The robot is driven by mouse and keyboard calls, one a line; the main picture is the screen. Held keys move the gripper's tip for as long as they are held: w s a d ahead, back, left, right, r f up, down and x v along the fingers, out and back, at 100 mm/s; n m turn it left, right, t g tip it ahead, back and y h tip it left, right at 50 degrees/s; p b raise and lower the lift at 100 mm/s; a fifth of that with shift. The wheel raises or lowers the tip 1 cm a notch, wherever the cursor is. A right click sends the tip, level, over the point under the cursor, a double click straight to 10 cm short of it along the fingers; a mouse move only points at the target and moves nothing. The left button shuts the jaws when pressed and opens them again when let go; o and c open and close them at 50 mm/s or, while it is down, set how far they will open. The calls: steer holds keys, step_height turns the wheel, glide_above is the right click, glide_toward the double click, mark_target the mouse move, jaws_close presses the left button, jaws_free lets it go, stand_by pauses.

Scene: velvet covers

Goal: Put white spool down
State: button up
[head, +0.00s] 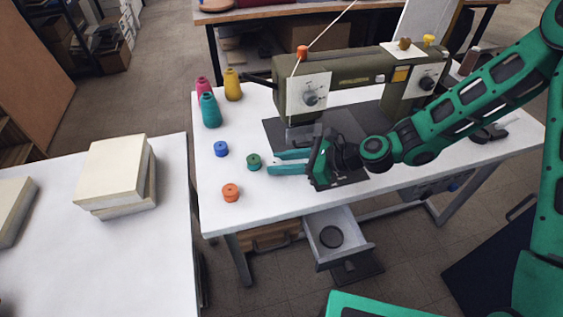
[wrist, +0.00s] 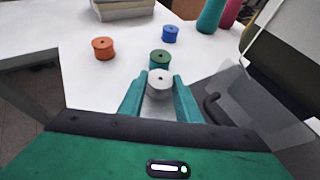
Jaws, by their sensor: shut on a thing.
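A white spool (wrist: 159,84) sits between the two teal fingers of my gripper (wrist: 160,98) in the wrist view, and the fingers are shut on it. In the head view my gripper (head: 272,163) is low over the sewing table, left of the machine's base, and its fingers mostly hide the spool. Whether the spool touches the table cannot be told. A green spool (head: 253,161) stands just beyond the fingertips; it also shows right behind the white spool in the wrist view (wrist: 160,59).
A blue spool (head: 221,149) and an orange spool (head: 230,192) stand left on the white table (head: 270,205). Thread cones (head: 210,110) stand at its back left. The sewing machine (head: 350,85) is behind my gripper. An open drawer (head: 338,238) hangs below the front edge.

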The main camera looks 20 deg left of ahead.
steer(key=shift+f, duration=0.15)
steer(key=o, duration=1)
steer(key=v, duration=1.2)
